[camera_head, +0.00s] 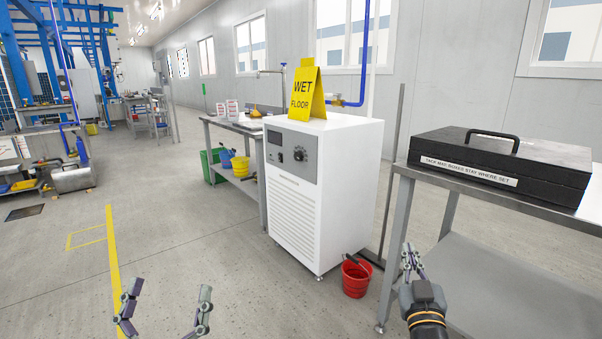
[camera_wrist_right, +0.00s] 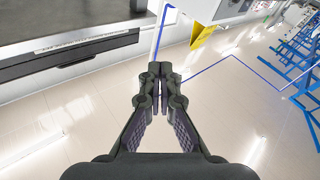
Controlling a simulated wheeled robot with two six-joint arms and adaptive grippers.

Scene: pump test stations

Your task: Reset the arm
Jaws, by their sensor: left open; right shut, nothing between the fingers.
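My left gripper (camera_head: 165,312) is at the bottom left of the head view, its two fingers spread wide with only floor between them. My right gripper (camera_head: 411,258) is at the lower right of the head view, in front of the steel table. In the right wrist view my right gripper (camera_wrist_right: 159,70) has its fingertips together with nothing between them. Neither gripper touches an object.
A steel table (camera_head: 444,253) with a black case (camera_head: 500,159) stands at right. A white cabinet (camera_head: 345,175) carries a yellow wet floor sign (camera_head: 307,93). A red bucket (camera_head: 356,277) stands on the floor. The floor at left is open.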

